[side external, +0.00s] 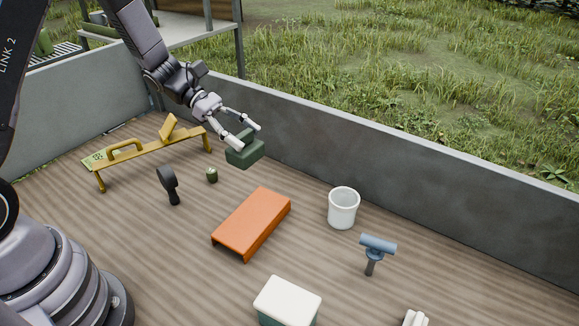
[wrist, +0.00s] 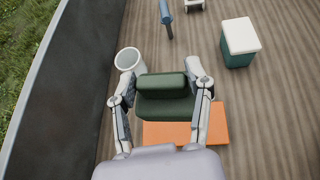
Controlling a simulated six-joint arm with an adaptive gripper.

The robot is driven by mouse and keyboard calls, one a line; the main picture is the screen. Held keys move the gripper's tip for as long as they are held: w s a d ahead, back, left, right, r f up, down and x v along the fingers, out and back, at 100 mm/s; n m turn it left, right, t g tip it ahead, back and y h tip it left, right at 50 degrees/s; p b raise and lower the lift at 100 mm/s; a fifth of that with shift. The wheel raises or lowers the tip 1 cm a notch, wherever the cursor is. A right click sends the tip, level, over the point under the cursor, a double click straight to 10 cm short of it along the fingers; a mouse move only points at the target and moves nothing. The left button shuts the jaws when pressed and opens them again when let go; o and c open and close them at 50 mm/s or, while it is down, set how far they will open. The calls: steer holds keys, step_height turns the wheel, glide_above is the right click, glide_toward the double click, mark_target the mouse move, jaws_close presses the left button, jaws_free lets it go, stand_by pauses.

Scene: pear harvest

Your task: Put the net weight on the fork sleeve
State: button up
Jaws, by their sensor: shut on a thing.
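The net weight appears to be the dark green block with a raised grip on top (side external: 244,152). My gripper (side external: 249,137) is shut on its raised grip. In the wrist view the green block (wrist: 166,107) sits between the two fingers of my gripper (wrist: 160,77), with its lower part in front of the orange piece. The fork sleeve appears to be the flat orange channel (side external: 252,222) lying on the wooden floor. It is bare on top and lies below the block in the side view. The orange channel (wrist: 217,122) is partly hidden by the block in the wrist view.
A white bucket (side external: 343,208), a blue T-shaped tool (side external: 377,247) and a white-lidded green box (side external: 287,302) stand around the orange channel. A black paddle (side external: 168,185), a small green object (side external: 212,175) and a yellow stand (side external: 150,150) are left. A grey wall (side external: 400,180) runs behind.

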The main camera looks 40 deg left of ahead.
glide_above(252, 216)
step_height(252, 216, down, 16)
steer(key=shift+f, duration=0.2)
stand_by(0.4)
steer(key=o, duration=1.2)
steer(key=shift+f, duration=0.1)
steer(key=shift+o, duration=0.2)
